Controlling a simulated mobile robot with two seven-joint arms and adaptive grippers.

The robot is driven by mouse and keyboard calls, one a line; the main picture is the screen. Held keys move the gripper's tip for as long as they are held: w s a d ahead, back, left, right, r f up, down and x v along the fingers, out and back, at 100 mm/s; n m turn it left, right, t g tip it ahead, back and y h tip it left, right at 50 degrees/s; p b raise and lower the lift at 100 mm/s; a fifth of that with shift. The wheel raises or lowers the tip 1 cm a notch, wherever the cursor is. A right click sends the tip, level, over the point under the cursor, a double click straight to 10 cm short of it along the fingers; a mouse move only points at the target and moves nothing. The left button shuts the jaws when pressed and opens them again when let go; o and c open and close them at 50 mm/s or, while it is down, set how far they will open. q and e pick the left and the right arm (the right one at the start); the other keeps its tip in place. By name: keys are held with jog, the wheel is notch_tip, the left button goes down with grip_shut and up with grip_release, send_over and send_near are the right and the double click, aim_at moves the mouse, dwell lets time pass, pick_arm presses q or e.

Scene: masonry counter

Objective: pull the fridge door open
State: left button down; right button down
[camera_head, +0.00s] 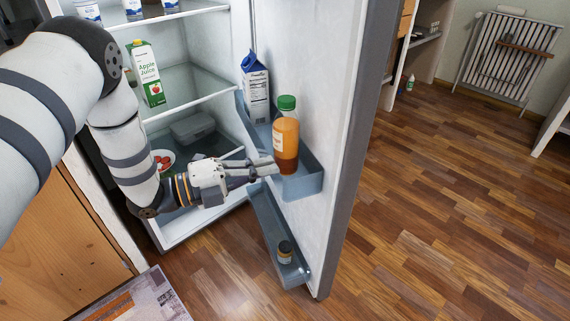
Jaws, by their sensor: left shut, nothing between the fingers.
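The fridge door (345,150) stands wide open, swung out to the right, with its inner face towards the fridge. My left arm reaches in from the left. My left gripper (268,168) is shut and empty, on the inner side of the door near its upper blue bin (308,183). It overlaps the bin in the picture; I cannot tell whether it touches. The fridge inside (190,85) shows behind my arm. The door's outer face and handle are hidden. My right gripper is not in view.
An orange bottle (286,140) and a blue-white carton (256,92) stand in the upper door bin. A small jar (285,252) sits in the lower bin (268,225). An apple juice carton (146,75) stands on a shelf. The wooden floor (450,200) at right is clear.

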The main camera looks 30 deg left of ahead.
aim_at(333, 152)
pick_arm(q)
jog(key=b+x, duration=0.1)
jog(key=x, duration=1.1)
jog(key=shift+w+d, duration=0.2)
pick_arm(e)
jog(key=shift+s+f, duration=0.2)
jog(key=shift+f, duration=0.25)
